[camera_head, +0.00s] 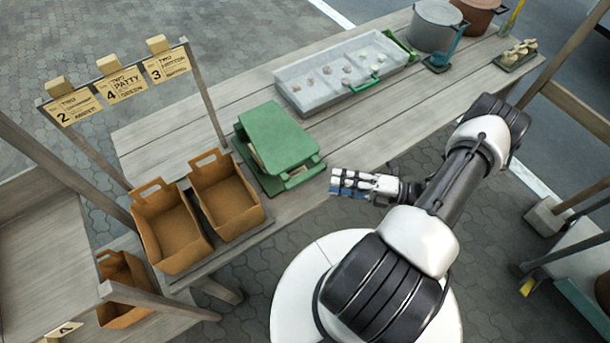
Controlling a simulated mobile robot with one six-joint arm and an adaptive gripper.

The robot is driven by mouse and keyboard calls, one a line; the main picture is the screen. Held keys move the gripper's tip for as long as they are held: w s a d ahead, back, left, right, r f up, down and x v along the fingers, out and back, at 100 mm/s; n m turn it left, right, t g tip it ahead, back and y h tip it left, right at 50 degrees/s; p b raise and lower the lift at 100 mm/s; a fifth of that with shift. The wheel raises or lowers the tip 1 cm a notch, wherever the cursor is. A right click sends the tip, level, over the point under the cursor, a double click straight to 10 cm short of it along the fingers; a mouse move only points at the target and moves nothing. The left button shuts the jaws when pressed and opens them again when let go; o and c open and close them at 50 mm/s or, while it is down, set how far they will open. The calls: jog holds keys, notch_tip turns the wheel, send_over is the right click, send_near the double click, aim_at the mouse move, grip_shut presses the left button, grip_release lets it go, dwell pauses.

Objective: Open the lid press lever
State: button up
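A green press-like box (277,137) sits on the wooden table, left of the middle of the view. Its flat green top looks lowered over a green base, with a pale layer showing between them. A green bar or handle (300,177) shows at its front right corner; I cannot tell for sure whether this is the lever. My gripper (338,183) is just right of that corner, pointing left, apart from it as far as I can see. Its fingers are too small to tell open from shut, and I see nothing held.
Two brown open boxes (226,196) stand left of the press. A clear-lidded tray (341,72) with a green handle lies behind it, and a grey pot (434,25) stands further back. A sign frame (120,84) rises at the left. Bare planks (385,125) lie right of the press.

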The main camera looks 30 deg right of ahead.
aim_at(311, 177)
jog(key=x, duration=1)
jog(key=shift+a+b, duration=0.1)
jog(key=shift+b, duration=0.3)
grip_shut()
